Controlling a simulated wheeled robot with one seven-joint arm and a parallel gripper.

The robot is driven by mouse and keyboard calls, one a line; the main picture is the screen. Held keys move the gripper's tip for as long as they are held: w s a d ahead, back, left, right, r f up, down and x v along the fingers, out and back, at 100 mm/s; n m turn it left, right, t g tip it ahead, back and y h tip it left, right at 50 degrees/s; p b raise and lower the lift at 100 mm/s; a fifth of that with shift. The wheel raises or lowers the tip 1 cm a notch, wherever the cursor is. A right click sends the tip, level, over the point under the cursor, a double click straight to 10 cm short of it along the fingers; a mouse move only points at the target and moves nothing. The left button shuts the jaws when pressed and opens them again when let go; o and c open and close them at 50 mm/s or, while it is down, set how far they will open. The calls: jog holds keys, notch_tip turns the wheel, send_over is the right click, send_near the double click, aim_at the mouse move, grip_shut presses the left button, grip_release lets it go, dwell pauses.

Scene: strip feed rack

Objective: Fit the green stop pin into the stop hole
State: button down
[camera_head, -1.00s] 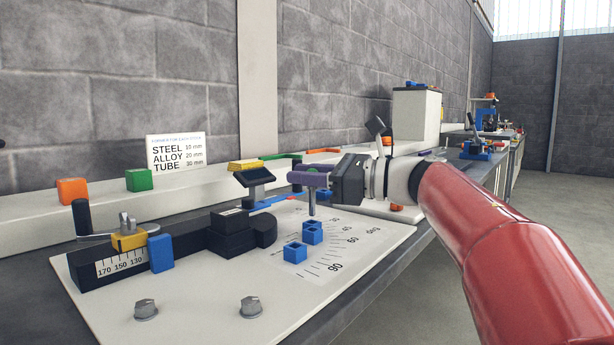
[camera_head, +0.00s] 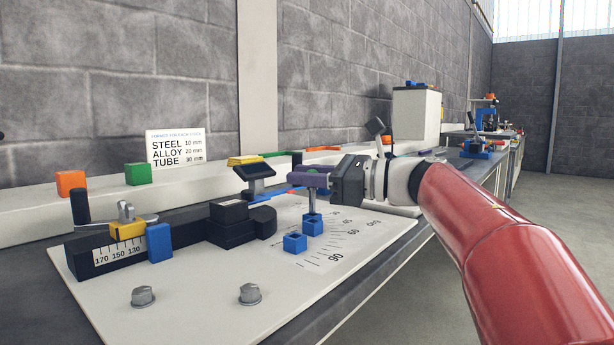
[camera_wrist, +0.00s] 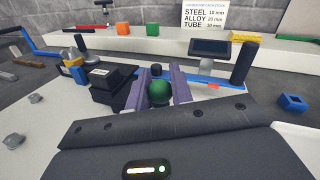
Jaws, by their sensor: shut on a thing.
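My gripper (camera_head: 309,179) has purple fingers and is shut on the green stop pin. The pin's round green head (camera_wrist: 159,91) shows between the fingers in the wrist view. In the head view its grey shank (camera_head: 312,200) hangs upright below the fingers. The shank's lower end is at the top of a blue square block (camera_head: 312,225) on the white plate; I cannot tell whether it is inside the block's hole or in front of it. A second blue block (camera_head: 295,243) with a dark opening sits nearer the camera. Which one is the stop hole is unclear.
The white plate (camera_head: 200,290) carries an angle scale, two bolts and a black rail (camera_head: 110,252) with a yellow clamp. A dark tilted display (camera_head: 255,172) stands behind the gripper. Orange (camera_head: 71,183) and green (camera_head: 138,174) blocks sit on the rear ledge.

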jog(key=shift+f+b, duration=0.7)
jog(key=shift+b, duration=0.05)
jog(key=c, duration=1.1)
grip_release()
jog(key=shift+c, duration=0.2)
jog(key=shift+v, duration=3.9)
jog(key=shift+r, duration=0.1)
